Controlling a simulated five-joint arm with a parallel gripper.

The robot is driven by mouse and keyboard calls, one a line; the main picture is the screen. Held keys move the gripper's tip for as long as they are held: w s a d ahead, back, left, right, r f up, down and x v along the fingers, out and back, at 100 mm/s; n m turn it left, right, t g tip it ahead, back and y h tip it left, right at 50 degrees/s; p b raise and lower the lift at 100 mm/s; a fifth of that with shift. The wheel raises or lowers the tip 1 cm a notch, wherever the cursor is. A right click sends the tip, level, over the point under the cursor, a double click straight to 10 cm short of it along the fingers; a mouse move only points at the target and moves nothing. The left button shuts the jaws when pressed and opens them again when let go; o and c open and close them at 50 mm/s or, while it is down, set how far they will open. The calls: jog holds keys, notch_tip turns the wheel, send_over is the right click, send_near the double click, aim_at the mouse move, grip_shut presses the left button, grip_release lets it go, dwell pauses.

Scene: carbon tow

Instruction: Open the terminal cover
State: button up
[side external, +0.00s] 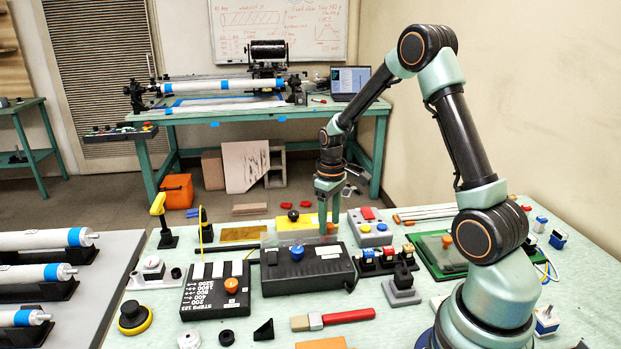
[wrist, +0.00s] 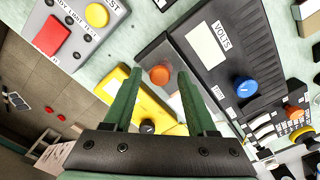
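A black box marked VOLTS, with a blue knob, stands on the bench in the side view (side external: 318,268) and at the right of the wrist view (wrist: 212,45). A grey plate with an orange knob (wrist: 159,75) lies along its far edge; this looks like the terminal cover (wrist: 156,50), and it appears closed. My gripper (side external: 329,230) points down over the right end of this plate. In the wrist view its green fingers (wrist: 161,80) are apart, with the orange knob between their tips and gaps on both sides. I cannot tell how far the tips are above the plate.
A yellow box with a black knob (wrist: 125,90) lies close behind the plate. A grey box with red and yellow buttons (side external: 373,228) stands to the right. A black box with white switches (side external: 212,292) is at the left. A red-handled brush (side external: 333,319) lies in front.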

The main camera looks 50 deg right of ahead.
grip_shut()
jog(key=shift+r, duration=0.1)
dwell(1.1)
